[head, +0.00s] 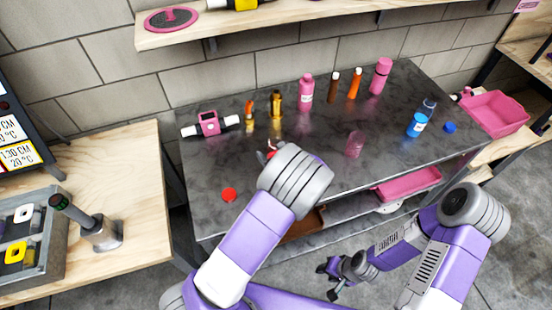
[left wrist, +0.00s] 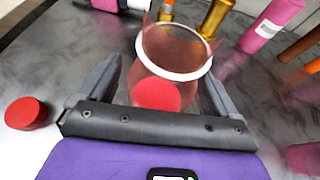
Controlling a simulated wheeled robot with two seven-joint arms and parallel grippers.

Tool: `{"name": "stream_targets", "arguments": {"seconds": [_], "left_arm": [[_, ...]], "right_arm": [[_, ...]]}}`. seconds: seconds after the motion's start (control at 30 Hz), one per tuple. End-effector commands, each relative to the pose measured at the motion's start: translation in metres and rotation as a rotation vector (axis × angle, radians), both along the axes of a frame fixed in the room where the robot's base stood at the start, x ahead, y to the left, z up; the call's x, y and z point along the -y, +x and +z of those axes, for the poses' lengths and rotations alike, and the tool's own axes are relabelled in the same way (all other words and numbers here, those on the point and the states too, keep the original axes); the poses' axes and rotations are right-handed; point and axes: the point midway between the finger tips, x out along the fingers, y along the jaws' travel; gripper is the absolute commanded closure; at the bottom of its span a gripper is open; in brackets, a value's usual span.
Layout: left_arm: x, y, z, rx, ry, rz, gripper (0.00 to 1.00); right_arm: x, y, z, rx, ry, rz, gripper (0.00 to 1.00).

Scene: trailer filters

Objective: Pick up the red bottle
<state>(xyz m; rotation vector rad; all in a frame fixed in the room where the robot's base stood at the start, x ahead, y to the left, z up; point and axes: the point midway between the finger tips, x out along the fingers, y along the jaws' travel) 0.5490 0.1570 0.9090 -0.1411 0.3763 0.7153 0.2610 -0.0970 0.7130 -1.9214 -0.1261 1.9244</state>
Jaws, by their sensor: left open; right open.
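The red bottle (left wrist: 175,50) is see-through with a white band, and it stands between the two fingers of my left gripper (left wrist: 162,78) in the left wrist view. The fingers are open on either side of it; I cannot tell whether they touch it. A solid red disc shows low within its outline. In the head view my left wrist hides most of the bottle and the gripper. A loose red cap (head: 228,195) lies on the dark table, and it also shows in the left wrist view (left wrist: 26,113). My right gripper (head: 333,279) is open and empty, below the table's front edge.
The dark table (head: 215,165) also bears a pink device (head: 209,123), a gold bottle (head: 276,104), a pink bottle (head: 306,90), a clear pinkish bottle (head: 355,143) and a blue bottle (head: 416,124). A wooden shelf (head: 290,14) runs above. A pink bin (head: 497,112) stands at right.

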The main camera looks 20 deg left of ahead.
Motion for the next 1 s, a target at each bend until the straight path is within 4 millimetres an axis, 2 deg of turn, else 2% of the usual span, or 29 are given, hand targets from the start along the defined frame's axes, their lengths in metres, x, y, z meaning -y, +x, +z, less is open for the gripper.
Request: {"name": "stream_targets", "arguments": {"seconds": [0.1,0.33,0.77,1.0], "left_arm": [[-0.0052,0.006,-0.004,0.0,0.0,-0.001,0.07],[-0.0056,0.0068,-0.0036,0.0,0.0,-0.001,0.07],[-0.0054,0.0064,-0.0037,0.0,-0.001,-0.001,0.73],[-0.0054,0.0067,-0.0027,0.002,-0.001,-0.001,0.75]], "right_arm": [[0.0,0.0002,-0.0016,0.0,0.0,0.0,0.57],[0.0,0.0002,-0.0013,0.001,0.0,0.0,0.57],[0.0,0.0002,-0.0013,0.001,0.0,0.0,0.57],[-0.0001,0.0002,-0.0012,0.0,0.0,0.0,0.57]]}}
